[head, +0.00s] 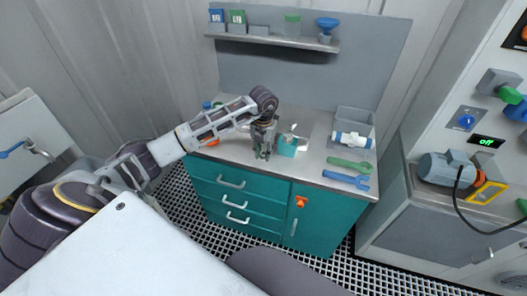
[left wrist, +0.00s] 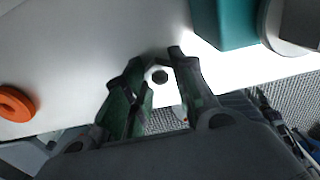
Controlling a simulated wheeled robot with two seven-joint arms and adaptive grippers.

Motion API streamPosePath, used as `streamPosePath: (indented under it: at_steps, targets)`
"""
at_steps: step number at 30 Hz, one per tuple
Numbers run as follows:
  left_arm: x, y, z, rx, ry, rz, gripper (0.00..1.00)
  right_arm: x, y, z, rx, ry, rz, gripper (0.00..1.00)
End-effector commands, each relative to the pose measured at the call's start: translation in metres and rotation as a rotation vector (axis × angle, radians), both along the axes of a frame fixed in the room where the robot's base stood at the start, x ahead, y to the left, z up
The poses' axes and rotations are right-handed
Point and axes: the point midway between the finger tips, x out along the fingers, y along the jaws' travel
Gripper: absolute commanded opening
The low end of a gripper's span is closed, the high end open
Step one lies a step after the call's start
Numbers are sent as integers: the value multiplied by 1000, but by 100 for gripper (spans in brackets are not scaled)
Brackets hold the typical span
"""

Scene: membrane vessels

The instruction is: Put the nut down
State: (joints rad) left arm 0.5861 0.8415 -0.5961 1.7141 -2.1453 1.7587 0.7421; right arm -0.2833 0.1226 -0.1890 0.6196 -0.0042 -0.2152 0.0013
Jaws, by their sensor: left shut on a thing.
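My left gripper (head: 263,155) is low over the grey worktop (head: 235,150), close to its front edge and just left of a small teal container. In the left wrist view its two fingers (left wrist: 160,66) are closed around a small pale nut (left wrist: 152,71) with a dark round hole. The nut is at the fingertips, above the worktop's pale surface; I cannot tell whether it touches that surface. In the head view the fingers hide the nut. My right gripper does not show.
The teal container (head: 287,148) stands close on the right of the gripper. An orange ring (left wrist: 14,103) lies to the left. A grey bin (head: 354,116), a white-and-blue cylinder (head: 351,139), a green wrench (head: 349,165) and a blue wrench (head: 346,180) are farther right. A shelf (head: 275,40) hangs behind.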

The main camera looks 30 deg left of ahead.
Motion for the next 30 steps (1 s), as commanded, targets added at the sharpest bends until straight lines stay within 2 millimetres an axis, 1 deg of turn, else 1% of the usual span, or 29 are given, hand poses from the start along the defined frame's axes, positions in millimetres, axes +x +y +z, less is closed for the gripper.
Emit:
streamPosePath:
  at_steps: [2,3,7,16,22,26,30]
  targets:
    - [0,0,-2,0,0,0,0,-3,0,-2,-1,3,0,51]
    - [0,0,-2,0,0,0,30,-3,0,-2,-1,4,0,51]
    - [0,0,-2,0,0,0,47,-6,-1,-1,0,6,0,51]
    - [0,0,-2,0,0,0,48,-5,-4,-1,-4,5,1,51]
    - [0,0,2,0,0,0,48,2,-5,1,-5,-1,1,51]
    - [1,0,11,1,-2,0,48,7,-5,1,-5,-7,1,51]
    - [1,1,28,0,-2,1,48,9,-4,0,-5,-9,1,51]
